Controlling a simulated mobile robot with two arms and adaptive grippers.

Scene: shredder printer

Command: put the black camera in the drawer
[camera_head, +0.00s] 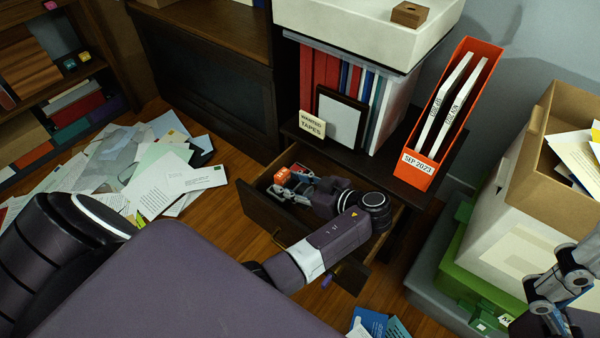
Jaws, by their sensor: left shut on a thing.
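The drawer (262,222) under the dark cabinet is pulled open. My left arm reaches over it from the front, and my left gripper (288,193) is in or just above its left part. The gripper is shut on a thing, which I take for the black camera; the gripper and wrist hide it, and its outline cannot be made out. A red-orange object (282,176) shows right beside the fingers. My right gripper (556,296) is at the right edge, partly cut off, away from the drawer; its opening is unclear.
An orange file holder (460,110), a small sign (312,124) and binders stand on the cabinet above the drawer. Papers (150,175) litter the floor at left. Green (480,270) and cardboard boxes (560,150) stand at right. Some wooden floor before the drawer is bare.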

